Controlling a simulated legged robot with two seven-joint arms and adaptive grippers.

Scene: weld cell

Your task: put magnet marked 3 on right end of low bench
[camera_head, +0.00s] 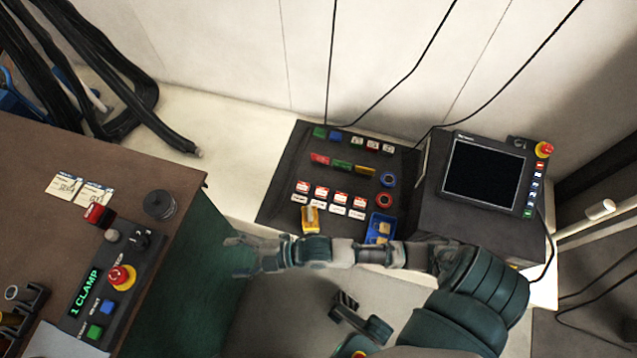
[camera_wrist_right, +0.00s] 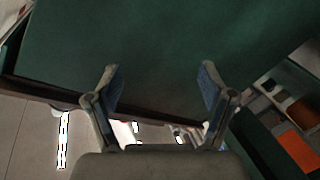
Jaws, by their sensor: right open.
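My right gripper (camera_head: 238,258) reaches left across the picture, its fingers apart beside the green side of the brown-topped table. In the right wrist view its two fingers (camera_wrist_right: 158,68) are spread with nothing between them, facing a dark green panel. Several small red-and-white pieces (camera_head: 322,192) stand in a row on a dark board (camera_head: 285,180). Their marks are too small to read, so I cannot tell which magnet is marked 3. The board is on a pale, low surface (camera_head: 225,125), which may be the low bench. My left gripper is not in view.
The brown tabletop (camera_head: 110,155) at left carries a clamp control panel (camera_head: 112,275) and a black round knob (camera_head: 160,204). A yellow piece (camera_head: 310,220) and a blue tray (camera_head: 372,232) lie near my forearm. A screen console (camera_head: 485,172) stands at right.

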